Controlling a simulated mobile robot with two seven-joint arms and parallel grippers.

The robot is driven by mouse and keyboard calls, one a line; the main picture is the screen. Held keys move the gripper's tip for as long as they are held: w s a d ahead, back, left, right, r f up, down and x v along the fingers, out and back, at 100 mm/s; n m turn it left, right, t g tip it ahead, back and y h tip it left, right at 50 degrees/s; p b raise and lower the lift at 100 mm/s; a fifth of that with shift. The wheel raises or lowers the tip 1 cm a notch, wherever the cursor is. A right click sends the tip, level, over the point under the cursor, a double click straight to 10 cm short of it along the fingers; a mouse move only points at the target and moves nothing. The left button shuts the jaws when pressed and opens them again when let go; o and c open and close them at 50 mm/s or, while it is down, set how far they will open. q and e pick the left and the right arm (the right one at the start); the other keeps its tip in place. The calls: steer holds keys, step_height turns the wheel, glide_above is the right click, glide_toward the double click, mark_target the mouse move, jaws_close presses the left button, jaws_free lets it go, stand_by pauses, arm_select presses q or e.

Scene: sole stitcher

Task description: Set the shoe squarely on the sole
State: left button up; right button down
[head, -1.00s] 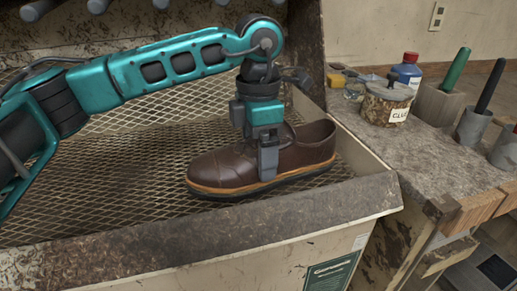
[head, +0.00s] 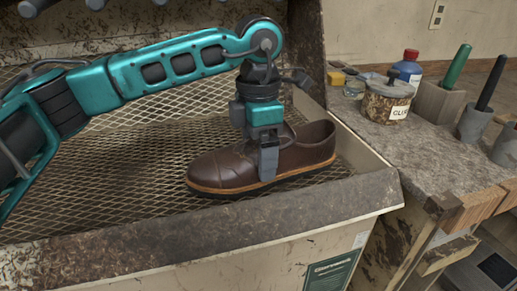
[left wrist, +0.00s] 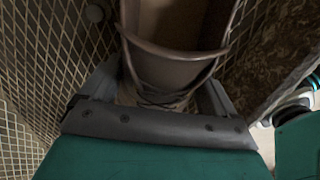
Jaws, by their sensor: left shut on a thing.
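The brown leather shoe (head: 222,168) with a tan welt is upright on the mesh bench in the head view, toe to the left. A thin dark edge, apparently the sole (head: 228,196), shows under the welt; how squarely they line up is hidden. My left gripper (head: 268,163) points down and is shut across the shoe's middle, one finger on its near side. In the left wrist view the shoe (left wrist: 165,70) lies between the two fingers. My right gripper is not in view.
The bench's raised front rim (head: 200,222) runs close before the shoe. To the right, a counter holds a glue jar (head: 386,102), a blue bottle with a red cap (head: 407,72) and tool holders (head: 440,100). The mesh (head: 130,190) left of the shoe is clear.

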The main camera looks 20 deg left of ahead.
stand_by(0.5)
arm_select(q)
steer(key=o, duration=1)
steer(key=shift+c, duration=0.2)
step_height(320, 180, up, 12)
steer(key=shift+r+p, duration=0.2)
steer(key=shift+p, duration=0.85)
steer(key=shift+r, duration=0.2)
